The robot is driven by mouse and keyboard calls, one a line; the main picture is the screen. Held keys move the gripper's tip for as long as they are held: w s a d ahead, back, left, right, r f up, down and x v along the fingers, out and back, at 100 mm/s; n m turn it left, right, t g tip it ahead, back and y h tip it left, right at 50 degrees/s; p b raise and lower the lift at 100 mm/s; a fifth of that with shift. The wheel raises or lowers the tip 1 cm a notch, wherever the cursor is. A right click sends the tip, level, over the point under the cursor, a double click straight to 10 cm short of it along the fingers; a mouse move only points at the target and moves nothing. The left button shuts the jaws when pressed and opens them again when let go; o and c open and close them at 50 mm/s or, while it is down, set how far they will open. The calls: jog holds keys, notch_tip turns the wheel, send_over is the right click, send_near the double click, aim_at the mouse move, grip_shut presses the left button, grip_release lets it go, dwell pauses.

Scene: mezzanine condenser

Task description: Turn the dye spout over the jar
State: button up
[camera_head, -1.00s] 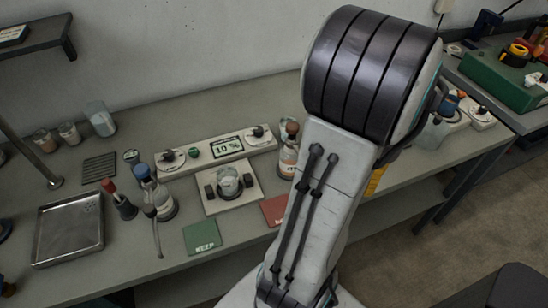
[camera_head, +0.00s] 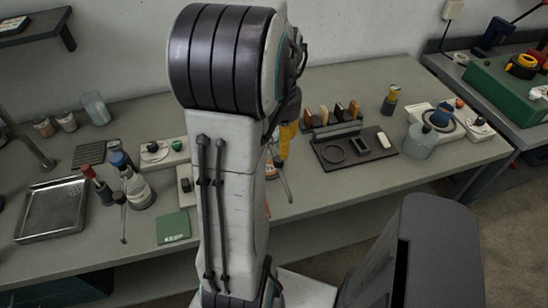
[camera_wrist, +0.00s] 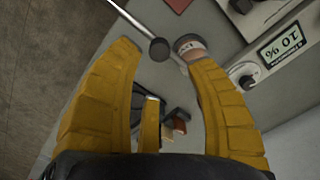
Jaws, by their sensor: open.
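My gripper (camera_head: 284,142) points down over the bench, partly behind my arm in the head view. In the wrist view its yellow fingers (camera_wrist: 163,55) are apart, with nothing held between them. A thin rod with a dark ball end (camera_wrist: 159,49) reaches the space between the fingertips. A labelled bottle with a dark cap (camera_wrist: 191,46) is beside the right fingertip; I cannot tell if they touch. I cannot tell for certain which part is the dye spout. A clear jar (camera_head: 420,141) stands at the right of the bench, beside a white unit with a blue-topped piece (camera_head: 441,116).
A panel reading 10 % (camera_wrist: 282,46) with knobs is at the right of the wrist view. A metal tray (camera_head: 52,210), a blue-capped bottle (camera_head: 137,188) and a green KEEP card (camera_head: 173,228) are at left. A dark rack (camera_head: 354,150) stands right of my gripper.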

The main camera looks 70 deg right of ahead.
aim_at(279, 158)
jog(key=shift+f, duration=3.3)
jog(key=shift+o, duration=0.2)
grip_shut()
